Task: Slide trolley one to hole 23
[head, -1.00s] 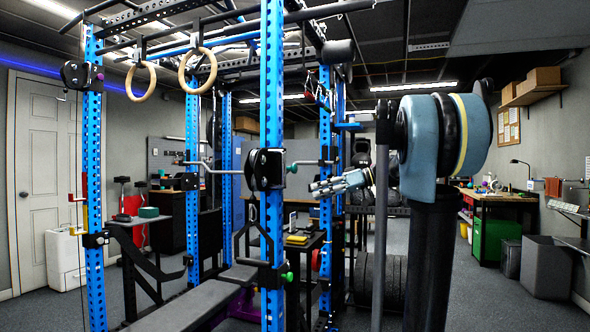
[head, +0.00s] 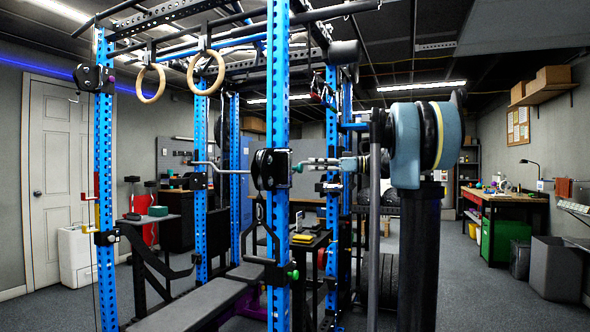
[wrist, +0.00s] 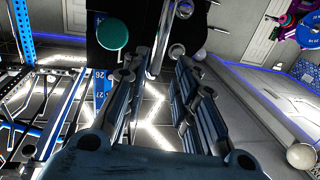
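A black trolley (head: 270,169) with a teal knob (head: 298,168) sits at mid height on the near blue upright (head: 277,95). No label shows which trolley is number one. A silver bar (head: 212,167) runs out beside this trolley. My gripper (head: 308,163) is level, just right of the teal knob, fingers pointing left. In the wrist view, the two fingers (wrist: 160,55) are spread with nothing held between them. Beyond their tips are the black trolley plate, a round green knob (wrist: 112,35) and a chrome bar (wrist: 164,32). The blue upright (wrist: 100,82) there shows numbers 26 and 27.
Another black trolley (head: 91,79) is on the left upright. A lower black bracket with a green knob (head: 293,275) is under the near trolley. A bench (head: 190,305) stands inside the rack. Open floor lies farther right.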

